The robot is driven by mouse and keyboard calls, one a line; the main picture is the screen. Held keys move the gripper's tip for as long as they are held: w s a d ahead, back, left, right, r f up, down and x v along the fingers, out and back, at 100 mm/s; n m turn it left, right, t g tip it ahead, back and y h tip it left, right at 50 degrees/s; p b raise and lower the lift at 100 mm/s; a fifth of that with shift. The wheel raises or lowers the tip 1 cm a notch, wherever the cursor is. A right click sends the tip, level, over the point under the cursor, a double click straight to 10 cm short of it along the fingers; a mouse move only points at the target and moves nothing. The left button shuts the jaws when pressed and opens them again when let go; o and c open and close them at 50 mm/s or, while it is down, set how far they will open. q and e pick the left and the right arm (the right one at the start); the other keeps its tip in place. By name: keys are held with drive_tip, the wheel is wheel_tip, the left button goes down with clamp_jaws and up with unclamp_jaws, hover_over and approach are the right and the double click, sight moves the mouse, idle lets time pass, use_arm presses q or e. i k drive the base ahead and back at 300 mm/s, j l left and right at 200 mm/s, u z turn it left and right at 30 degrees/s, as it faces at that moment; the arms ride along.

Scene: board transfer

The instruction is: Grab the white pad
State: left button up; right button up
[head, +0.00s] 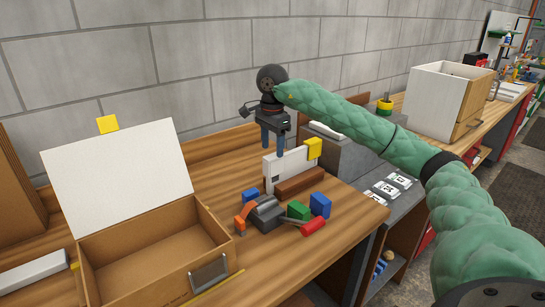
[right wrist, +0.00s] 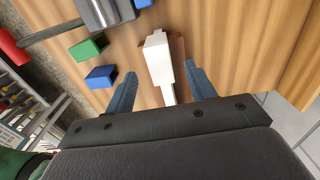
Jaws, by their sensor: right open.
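The white pad (head: 285,168) stands upright on edge in a brown wooden holder (head: 300,184) on the bench, with a yellow tab (head: 314,148) at its upper right corner. My right gripper (head: 273,146) hangs pointing down just above and behind the pad's left part. Its two blue fingers are apart. In the right wrist view the white pad (right wrist: 158,62) shows edge-on between the open fingers (right wrist: 161,72), with a gap on each side and no visible contact. My left gripper is not in view.
An open cardboard box (head: 150,255) with a white lid (head: 118,175) stands at left. A grey block (head: 340,155) stands behind right.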

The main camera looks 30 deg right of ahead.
sight(15, 278)
drive_tip(key=k, duration=1)
